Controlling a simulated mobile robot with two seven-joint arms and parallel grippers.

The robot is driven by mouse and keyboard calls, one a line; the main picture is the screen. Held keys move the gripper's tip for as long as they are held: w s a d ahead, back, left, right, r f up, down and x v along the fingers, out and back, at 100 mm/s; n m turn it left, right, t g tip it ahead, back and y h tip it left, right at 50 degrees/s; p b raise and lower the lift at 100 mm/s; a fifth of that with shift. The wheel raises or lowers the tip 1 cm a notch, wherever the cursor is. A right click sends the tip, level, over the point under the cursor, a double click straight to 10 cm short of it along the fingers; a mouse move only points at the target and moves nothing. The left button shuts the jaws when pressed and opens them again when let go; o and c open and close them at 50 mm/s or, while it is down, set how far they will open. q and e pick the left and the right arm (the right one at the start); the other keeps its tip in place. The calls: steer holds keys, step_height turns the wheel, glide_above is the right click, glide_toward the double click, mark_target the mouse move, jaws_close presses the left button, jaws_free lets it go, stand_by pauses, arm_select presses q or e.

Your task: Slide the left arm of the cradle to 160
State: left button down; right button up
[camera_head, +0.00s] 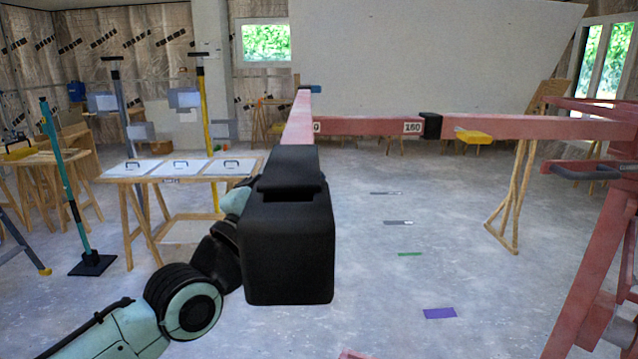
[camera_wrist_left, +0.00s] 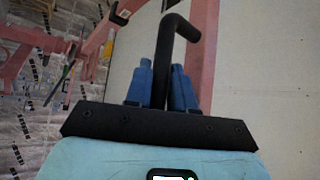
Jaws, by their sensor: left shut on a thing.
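In the head view, the lift's red cradle bar (camera_head: 365,126) runs across, with a label reading 160 (camera_head: 412,127) and a partly hidden label ending in 0 (camera_head: 316,127). A black collar (camera_head: 431,126) sits just right of the 160. A red arm (camera_head: 298,120) comes from the bar towards me and ends at a large black block (camera_head: 287,245). My left arm passes behind this block, which hides the left gripper there. In the left wrist view, the blue fingers of my left gripper (camera_wrist_left: 161,85) are shut on a black bent handle (camera_wrist_left: 166,55). My right gripper is out of view.
The red lift frame (camera_head: 592,260) stands at the right. A yellow block (camera_head: 473,136) is by the bar's right part. A table (camera_head: 150,179) with several white panels and a teal post (camera_head: 68,180) stand at the left. A large pale panel (camera_head: 420,60) is behind. The middle floor is mostly open.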

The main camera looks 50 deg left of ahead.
arm_select(q)
steer(key=c, duration=1.1)
jaws_free()
steer(key=b+v, duration=0.1)
steer(key=v, duration=1.2)
steer(key=shift+s, duration=0.15)
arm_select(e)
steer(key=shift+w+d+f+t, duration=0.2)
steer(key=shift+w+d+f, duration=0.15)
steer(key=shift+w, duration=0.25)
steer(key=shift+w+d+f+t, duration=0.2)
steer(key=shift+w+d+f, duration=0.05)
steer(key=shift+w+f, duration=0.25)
